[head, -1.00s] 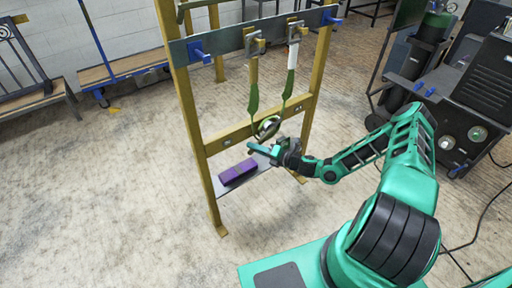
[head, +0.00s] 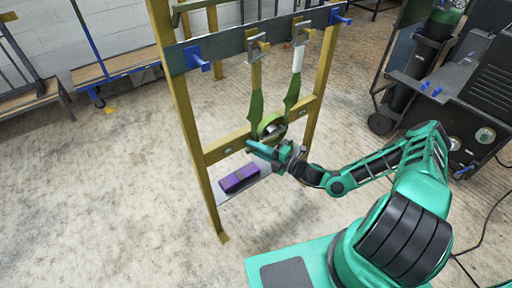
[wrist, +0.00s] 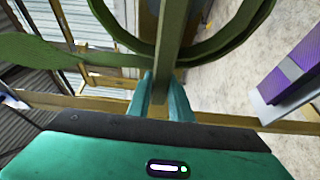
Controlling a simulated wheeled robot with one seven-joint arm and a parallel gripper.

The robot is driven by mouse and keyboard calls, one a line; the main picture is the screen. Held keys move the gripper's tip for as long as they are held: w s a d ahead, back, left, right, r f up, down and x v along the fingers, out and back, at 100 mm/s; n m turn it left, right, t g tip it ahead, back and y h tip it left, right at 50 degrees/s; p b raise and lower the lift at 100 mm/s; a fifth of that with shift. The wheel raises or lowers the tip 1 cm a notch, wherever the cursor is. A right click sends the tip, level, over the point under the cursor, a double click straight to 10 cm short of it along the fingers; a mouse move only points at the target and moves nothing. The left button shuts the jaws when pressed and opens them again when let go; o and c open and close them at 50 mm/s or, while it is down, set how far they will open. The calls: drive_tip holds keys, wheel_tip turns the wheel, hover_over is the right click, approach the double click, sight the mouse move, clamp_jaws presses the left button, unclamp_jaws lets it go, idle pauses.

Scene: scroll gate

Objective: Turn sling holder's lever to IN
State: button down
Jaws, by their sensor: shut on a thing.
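A green sling (head: 257,100) hangs from metal hooks on the grey crossbar of a yellow frame. Its lower end carries a round ring-like part (head: 278,120). No IN mark is readable, and I cannot tell which part is the sling holder's lever. My gripper (head: 255,148) is just below the ring. In the wrist view my gripper (wrist: 162,98) is shut on a narrow olive-brown bar (wrist: 173,45), with green ring curves (wrist: 215,50) beside it. The fingertips are partly hidden.
A purple block (head: 240,178) rests on a grey plate low on the frame, left of my gripper. A yellow lower rail (head: 228,146) runs behind my gripper. A dark cart with a cylinder (head: 425,85) stands at right. The floor in front is clear.

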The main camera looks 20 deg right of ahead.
drive_tip(key=shift+w+d, duration=0.15)
drive_tip(key=shift+d, duration=0.05)
drive_tip(key=c, duration=1.6)
unclamp_jaws()
drive_tip(key=shift+a, duration=0.1)
drive_tip(key=v, duration=1)
drive_tip(key=shift+s+d, duration=0.25)
drive_tip(key=shift+d, duration=0.05)
